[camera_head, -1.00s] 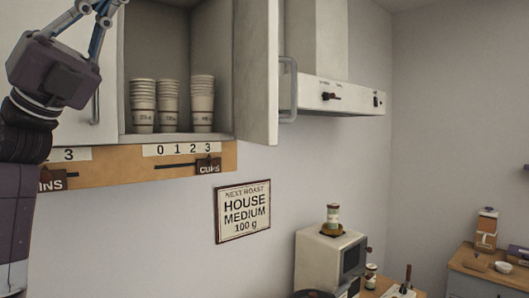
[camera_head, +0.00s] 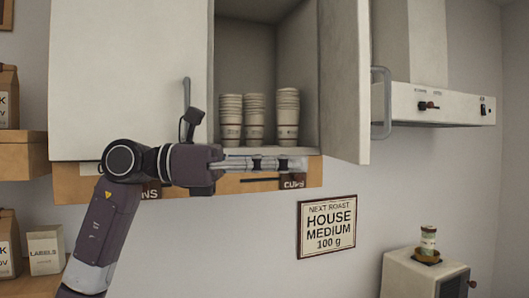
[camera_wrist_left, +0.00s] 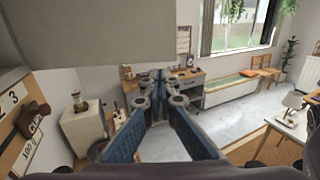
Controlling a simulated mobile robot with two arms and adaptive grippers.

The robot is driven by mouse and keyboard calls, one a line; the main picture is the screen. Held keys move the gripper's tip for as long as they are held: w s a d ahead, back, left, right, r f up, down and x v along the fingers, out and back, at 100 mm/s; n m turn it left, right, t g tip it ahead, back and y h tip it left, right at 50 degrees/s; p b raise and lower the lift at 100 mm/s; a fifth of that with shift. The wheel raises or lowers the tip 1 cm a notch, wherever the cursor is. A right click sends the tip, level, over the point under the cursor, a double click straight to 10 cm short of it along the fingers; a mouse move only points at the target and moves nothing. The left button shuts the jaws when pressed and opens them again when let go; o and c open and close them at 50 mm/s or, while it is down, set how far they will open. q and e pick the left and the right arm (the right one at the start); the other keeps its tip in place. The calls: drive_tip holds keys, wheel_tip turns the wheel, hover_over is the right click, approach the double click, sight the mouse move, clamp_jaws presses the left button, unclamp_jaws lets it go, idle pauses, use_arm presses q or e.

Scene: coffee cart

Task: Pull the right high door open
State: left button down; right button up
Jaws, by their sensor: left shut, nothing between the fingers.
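The right high door (camera_head: 345,80) is a pale cabinet door, standing swung outward at the right side of the open cupboard. Its grey bar handle (camera_head: 381,103) is on the face turned right. Several stacks of paper cups (camera_head: 256,118) stand inside the cupboard. My left gripper (camera_head: 296,164) is shut and empty, pointing right just below the cupboard opening, left of the open door and clear of its handle. The blue fingers of the left gripper (camera_wrist_left: 158,82) also show in the left wrist view, with no object between them. My right gripper is out of view.
The left high door (camera_head: 120,75) is shut. A wooden label rail (camera_head: 240,183) runs below the cupboard, partly behind my gripper. A range hood (camera_head: 445,104) is right of the open door. A roast sign (camera_head: 327,226) hangs below; a grinder-like machine (camera_head: 410,275) stands lower right.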

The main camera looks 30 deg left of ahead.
sight(352, 161)
use_arm(q)
drive_tip(key=p+x, duration=0.2)
drive_tip(key=x, duration=0.3)
drive_tip(key=shift+w+d+r, duration=0.15)
drive_tip(key=shift+w+d, duration=0.05)
drive_tip(key=shift+d, duration=0.15)
drive_tip(key=shift+w+d+p, duration=0.3)
drive_tip(key=shift+d+p, duration=0.05)
drive_tip(key=shift+d, duration=0.05)
